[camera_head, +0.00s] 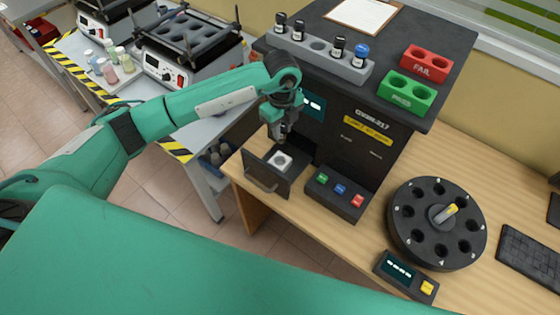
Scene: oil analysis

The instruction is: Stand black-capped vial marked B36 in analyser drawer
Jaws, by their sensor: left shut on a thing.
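The analyser drawer (266,172) is pulled open at the front of the dark analyser (350,140). A white holder with a dark round centre (283,161) shows inside it. My left gripper (280,133) points down just above the drawer, shut on a small vial that the fingers mostly hide; its B36 mark cannot be read. The rack (318,57) on the analyser's top holds black-capped vials (339,48) and a blue-capped one (361,55), with one empty hole in the middle. My right gripper is not in view.
A button box (337,194) sits right of the drawer. A black carousel (437,252) and a small display (405,275) stand on the wooden bench. Green PASS (407,92) and red FAIL (427,63) racks are on the analyser. A hotplate unit (187,55) is at left.

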